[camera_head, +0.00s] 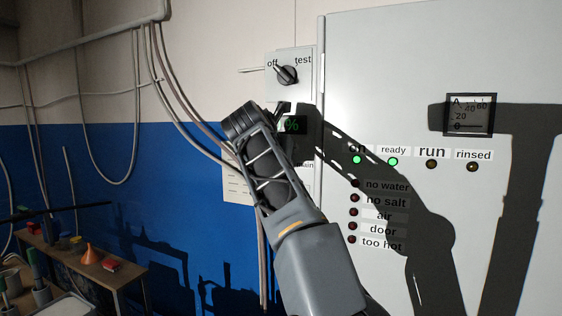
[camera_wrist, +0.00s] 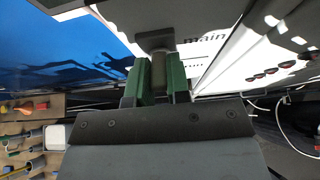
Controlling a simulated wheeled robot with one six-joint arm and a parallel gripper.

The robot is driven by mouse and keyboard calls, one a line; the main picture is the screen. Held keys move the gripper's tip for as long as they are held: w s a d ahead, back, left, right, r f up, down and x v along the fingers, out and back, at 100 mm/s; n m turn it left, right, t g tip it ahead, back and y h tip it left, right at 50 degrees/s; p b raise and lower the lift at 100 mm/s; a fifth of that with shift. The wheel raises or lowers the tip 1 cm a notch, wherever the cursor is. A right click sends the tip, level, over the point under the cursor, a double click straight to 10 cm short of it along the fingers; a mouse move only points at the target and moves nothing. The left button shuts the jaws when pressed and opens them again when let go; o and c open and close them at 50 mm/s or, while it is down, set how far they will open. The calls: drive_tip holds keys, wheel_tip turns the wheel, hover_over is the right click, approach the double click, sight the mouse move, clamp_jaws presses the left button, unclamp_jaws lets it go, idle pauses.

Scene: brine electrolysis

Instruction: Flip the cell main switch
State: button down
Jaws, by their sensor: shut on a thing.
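The main switch's dark grey lever (camera_wrist: 155,42) shows in the wrist view, in front of a white plate with the word "main" (camera_wrist: 204,38). My gripper (camera_wrist: 158,76) has its two green fingers on either side of the lever's stem and is shut on it. In the head view my own wrist hides the lever and the fingers. Only the end of the "main" label (camera_head: 304,165) shows there, to the right of my arm.
A rotary knob (camera_head: 287,74) marked "off" and "test" sits above. A grey cabinet (camera_head: 400,60) at right has lit green "on" and "ready" lamps (camera_head: 392,161); the "run" lamp (camera_head: 431,164) looks unlit. A cluttered bench (camera_head: 125,272) stands lower left. Cables hang on the wall.

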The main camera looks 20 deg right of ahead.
drive_tip(key=c, duration=1.1)
unclamp_jaws()
drive_tip(key=v, duration=1.3)
drive_tip(key=shift+s+a+r, duration=0.2)
drive_tip(key=shift+a, duration=0.05)
